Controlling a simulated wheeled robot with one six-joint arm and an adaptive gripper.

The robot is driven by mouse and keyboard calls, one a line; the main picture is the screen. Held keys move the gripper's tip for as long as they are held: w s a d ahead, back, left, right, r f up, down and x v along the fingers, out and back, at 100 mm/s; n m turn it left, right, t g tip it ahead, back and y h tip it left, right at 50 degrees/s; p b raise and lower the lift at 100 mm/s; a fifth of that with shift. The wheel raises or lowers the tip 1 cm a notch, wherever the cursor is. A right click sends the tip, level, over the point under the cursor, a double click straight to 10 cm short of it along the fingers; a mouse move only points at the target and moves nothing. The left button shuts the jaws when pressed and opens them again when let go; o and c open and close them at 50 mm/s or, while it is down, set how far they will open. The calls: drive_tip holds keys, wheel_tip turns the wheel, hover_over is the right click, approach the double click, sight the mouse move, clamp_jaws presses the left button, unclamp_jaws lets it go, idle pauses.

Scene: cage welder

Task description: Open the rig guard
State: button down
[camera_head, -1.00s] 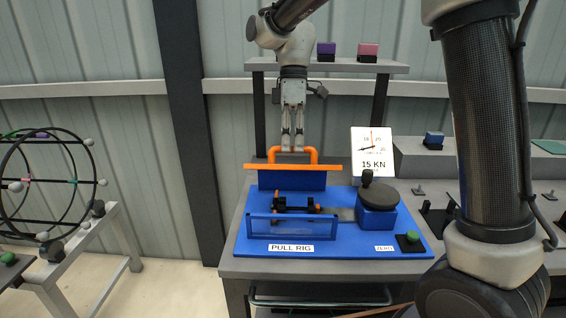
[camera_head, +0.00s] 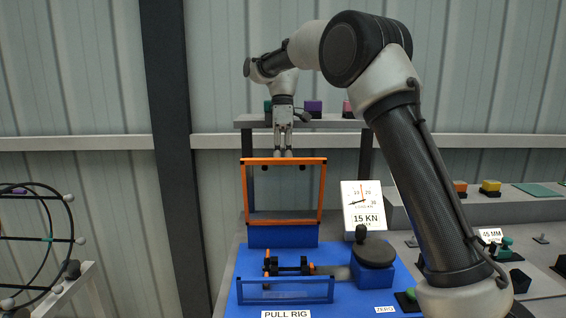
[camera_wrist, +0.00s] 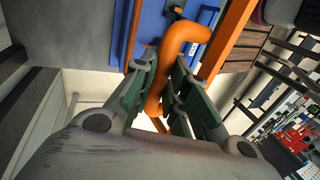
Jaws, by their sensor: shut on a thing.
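The rig guard (camera_head: 283,162) is an orange frame with an open or clear middle, standing raised and facing my head camera above the blue back block of the pull rig (camera_head: 283,237). My gripper (camera_head: 283,153) points down at the middle of its top edge. In the wrist view, my gripper (camera_wrist: 165,82) has its green-padded fingers shut around the orange guard handle (camera_wrist: 185,38). The handle is hidden in the head view. The guard's orange bar (camera_wrist: 228,38) runs beside the fingers in the wrist view.
A gauge reading 15 KN (camera_head: 362,208) stands right of the guard, behind a dark round knob (camera_head: 374,251). A clear blue-edged panel (camera_head: 285,291) is at the rig's front. A shelf (camera_head: 255,122) with coloured blocks is behind. A wheel-like cage (camera_head: 70,240) is at left.

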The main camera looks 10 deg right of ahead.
drive_tip(key=shift+w+d+f, duration=0.1)
drive_tip(key=shift+w+f, duration=0.15)
drive_tip(key=shift+w, duration=0.2)
drive_tip(key=c, duration=1.4)
unclamp_jaws()
drive_tip(key=shift+w, duration=0.15)
drive_tip(key=shift+r, duration=0.1)
drive_tip(key=shift+r, duration=0.1)
drive_tip(key=v, duration=0.7)
drive_tip(key=shift+r, duration=0.1)
